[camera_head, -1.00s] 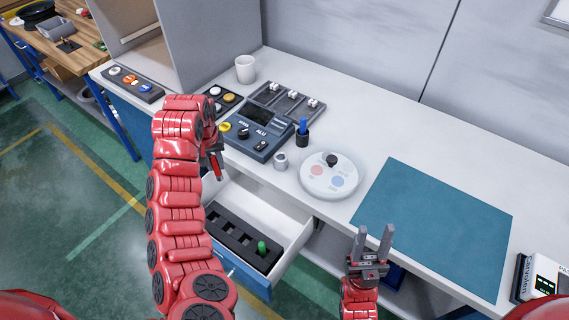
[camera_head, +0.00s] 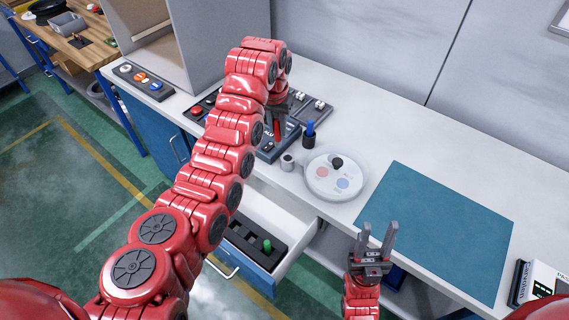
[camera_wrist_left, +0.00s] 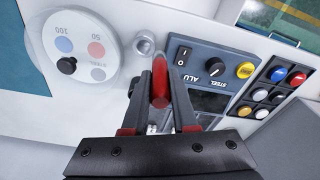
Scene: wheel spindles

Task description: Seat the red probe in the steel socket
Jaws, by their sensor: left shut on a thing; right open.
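The red probe (camera_wrist_left: 160,82) is clamped between the fingers of my left gripper (camera_wrist_left: 162,68). In the head view, the probe (camera_head: 277,127) hangs below the left wrist, over the front of the meter box (camera_head: 268,152). The steel socket (camera_head: 288,162) is a small round cylinder on the bench, in front of the meter box and left of the round dial. In the left wrist view, the socket (camera_wrist_left: 145,43) lies just beyond and slightly left of the probe, apart from it. My right gripper (camera_head: 377,238) is open and empty at the bench's front edge.
A blue probe (camera_head: 310,129) stands in a dark holder near the socket. The round dial plate (camera_head: 335,176) with a black knob is at the right. An open drawer (camera_head: 290,215) holds a black rack with a green probe (camera_head: 267,245). The teal mat (camera_head: 440,225) is clear.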

